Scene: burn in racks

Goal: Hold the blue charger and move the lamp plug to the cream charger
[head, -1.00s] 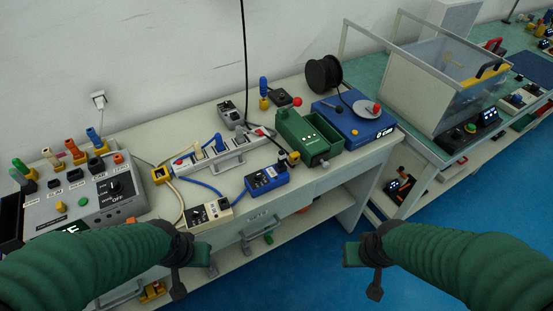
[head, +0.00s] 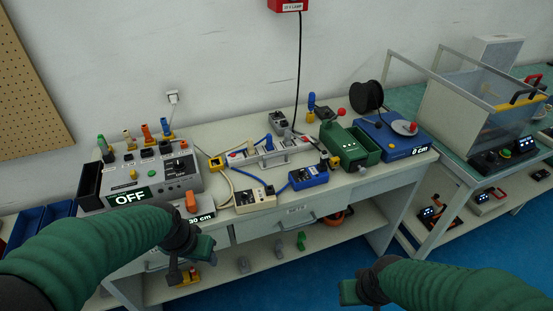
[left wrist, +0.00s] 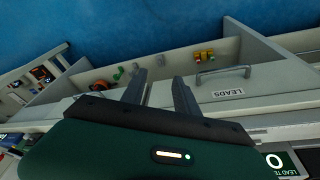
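The blue charger (head: 309,178) lies near the bench's front edge. The cream charger (head: 255,199) is just left of it, with a pale cable at its left end. A black-and-yellow plug (head: 333,162) is at the blue charger's right end; it may be the lamp plug, but its cable is hard to trace. My left gripper (head: 185,262) is in front of the bench, left of both chargers. In the left wrist view its two fingers (left wrist: 160,82) are apart with nothing between them. My right gripper (head: 357,293) is low in front of the bench, clear of objects; its fingers are unclear.
A grey tester reading OFF (head: 146,184) stands at the bench's left. A power strip (head: 265,157) lies behind the chargers, with a green box (head: 360,149) to the right. A red lamp box (head: 288,4) hangs on the wall, its black cable running down. A drawer handle (left wrist: 222,71) projects from the bench front.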

